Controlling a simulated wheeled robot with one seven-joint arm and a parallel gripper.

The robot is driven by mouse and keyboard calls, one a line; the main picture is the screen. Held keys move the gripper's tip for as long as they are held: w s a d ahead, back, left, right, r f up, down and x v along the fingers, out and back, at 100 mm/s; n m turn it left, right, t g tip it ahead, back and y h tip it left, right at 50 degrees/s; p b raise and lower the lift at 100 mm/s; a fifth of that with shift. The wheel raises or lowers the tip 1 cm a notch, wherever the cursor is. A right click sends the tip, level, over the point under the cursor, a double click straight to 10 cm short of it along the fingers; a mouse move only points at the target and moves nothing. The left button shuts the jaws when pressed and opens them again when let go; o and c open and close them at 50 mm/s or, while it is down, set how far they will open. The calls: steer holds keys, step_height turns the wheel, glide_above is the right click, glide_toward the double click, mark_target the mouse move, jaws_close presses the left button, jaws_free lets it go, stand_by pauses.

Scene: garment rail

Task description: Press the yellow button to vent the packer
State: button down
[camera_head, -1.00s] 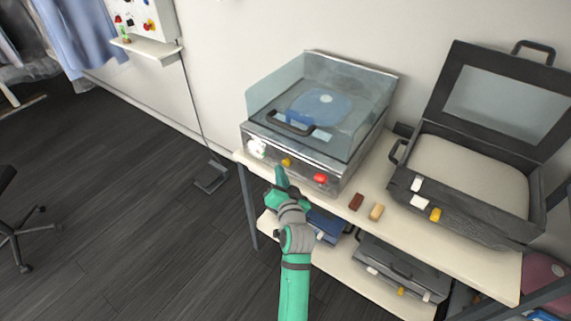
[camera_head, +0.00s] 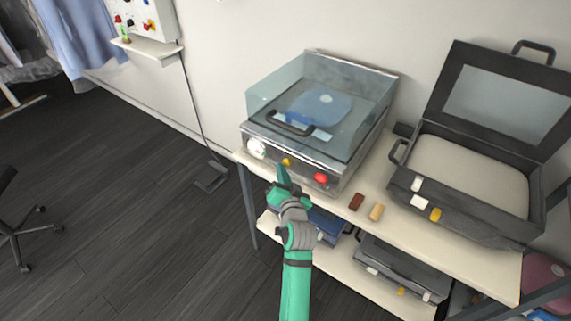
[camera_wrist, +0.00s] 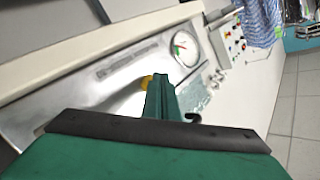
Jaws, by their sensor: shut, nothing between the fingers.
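The packer (camera_head: 300,140) is a metal box with a clear lid on the table. Its front panel carries a white round gauge (camera_head: 257,148) at left, a small yellow button (camera_head: 286,162) in the middle and a red button (camera_head: 320,178) at right. My green gripper (camera_head: 283,174) is shut and empty, its tip just in front of and below the yellow button. In the wrist view the yellow button (camera_wrist: 147,82) is partly hidden behind the fingers (camera_wrist: 161,88). I cannot tell whether the tip touches it. The gauge (camera_wrist: 184,48) shows beyond the fingers.
An open dark case (camera_head: 470,175) stands to the right. A brown block (camera_head: 356,202) and a tan block (camera_head: 376,212) lie on the table (camera_head: 340,210) between. Closed cases (camera_head: 400,268) sit on the lower shelf. The floor at left is mostly clear.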

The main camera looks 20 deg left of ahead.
steer(key=shift+w+d, duration=0.15)
steer(key=shift+w, duration=0.2)
stand_by(0.7)
stand_by(0.4)
steer(key=shift+s+a, duration=0.3)
steer(key=shift+s, duration=0.5)
steer(key=shift+s, duration=0.1)
steer(key=shift+s+a, duration=0.3)
steer(key=shift+s, duration=0.45)
steer(key=shift+s+a, duration=0.25)
steer(key=shift+s, duration=0.5)
steer(key=shift+s+a, duration=0.3)
steer(key=shift+s, duration=0.45)
steer(key=shift+d, duration=0.1)
